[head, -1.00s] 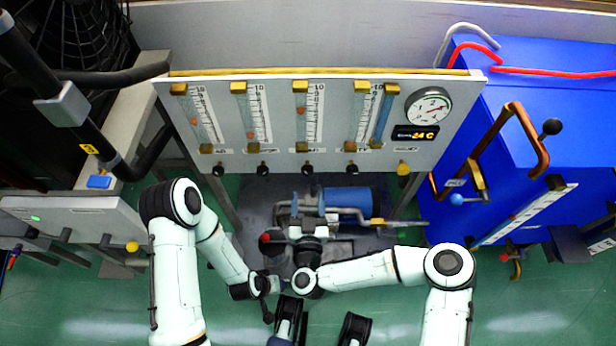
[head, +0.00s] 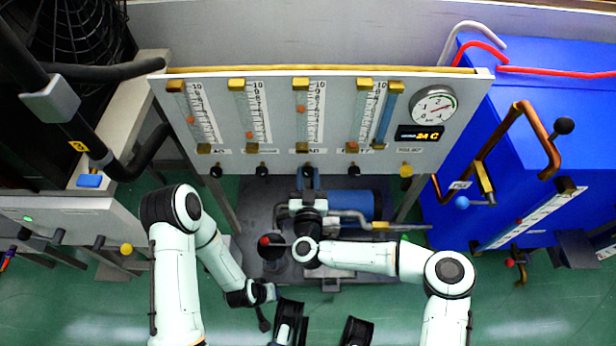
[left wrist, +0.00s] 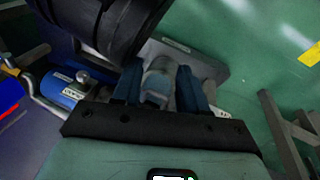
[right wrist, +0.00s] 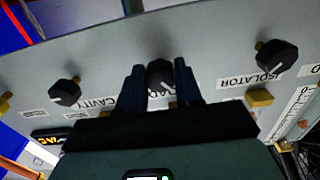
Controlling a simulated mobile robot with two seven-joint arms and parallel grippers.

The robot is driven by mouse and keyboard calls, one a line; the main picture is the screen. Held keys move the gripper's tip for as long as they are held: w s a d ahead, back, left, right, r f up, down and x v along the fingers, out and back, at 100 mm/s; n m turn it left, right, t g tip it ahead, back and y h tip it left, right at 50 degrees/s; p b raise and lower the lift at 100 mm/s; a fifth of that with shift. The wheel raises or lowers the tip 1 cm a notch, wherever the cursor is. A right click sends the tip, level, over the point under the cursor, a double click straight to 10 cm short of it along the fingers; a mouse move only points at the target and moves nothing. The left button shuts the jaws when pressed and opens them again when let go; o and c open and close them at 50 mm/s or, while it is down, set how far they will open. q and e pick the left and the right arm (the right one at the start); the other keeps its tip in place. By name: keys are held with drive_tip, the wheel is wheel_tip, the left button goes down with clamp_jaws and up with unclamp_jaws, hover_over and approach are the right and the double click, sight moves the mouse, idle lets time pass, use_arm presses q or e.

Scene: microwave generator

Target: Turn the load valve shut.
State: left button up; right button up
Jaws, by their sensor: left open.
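The load valve is the black knob (head: 308,171) under the middle flow tube on the grey panel. In the right wrist view the knob (right wrist: 160,75) shows a white pointer line and sits between my right fingertips; its label behind the fingers is partly hidden. My right gripper (head: 309,186) points up at the knob from below. The fingers flank the knob closely, but I cannot tell whether they press on it. The load tube's red float (head: 301,108) stands high. My left gripper (left wrist: 158,80) is open and empty, low over the floor at the left.
Neighbouring knobs, cavity (right wrist: 65,92) and isolator (right wrist: 276,55), flank the load knob with some room between. A pressure gauge (head: 433,105) is at the panel's right. A blue pump motor (head: 352,205) stands below the panel. A blue cabinet (head: 545,110) with copper pipes is at the right.

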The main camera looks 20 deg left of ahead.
drive_tip(key=shift+r+m+p, duration=0.1)
drive_tip(key=shift+m+p, duration=0.65)
drive_tip(key=shift+m, duration=0.55)
drive_tip(key=shift+a+m+p, duration=0.1)
drive_tip(key=shift+m+p, duration=0.2)
drive_tip(key=shift+m, duration=0.2)
drive_tip(key=m, duration=0.2)
drive_tip(key=shift+m, duration=0.4)
drive_tip(key=m+b, duration=0.1)
drive_tip(key=m, duration=0.5)
drive_tip(key=m+b, duration=0.1)
drive_tip(key=m, duration=0.5)
drive_tip(key=shift+m, duration=0.3)
use_arm(q)
drive_tip(key=shift+s+a+f+g+b, duration=0.15)
drive_tip(key=shift+s+f+g+b, duration=0.35)
drive_tip(key=shift+s+f, duration=0.4)
use_arm(e)
drive_tip(key=m, duration=0.5)
drive_tip(key=shift+s+a+r+m, duration=0.1)
drive_tip(key=shift+m, duration=0.3)
use_arm(q)
drive_tip(key=shift+s, duration=0.1)
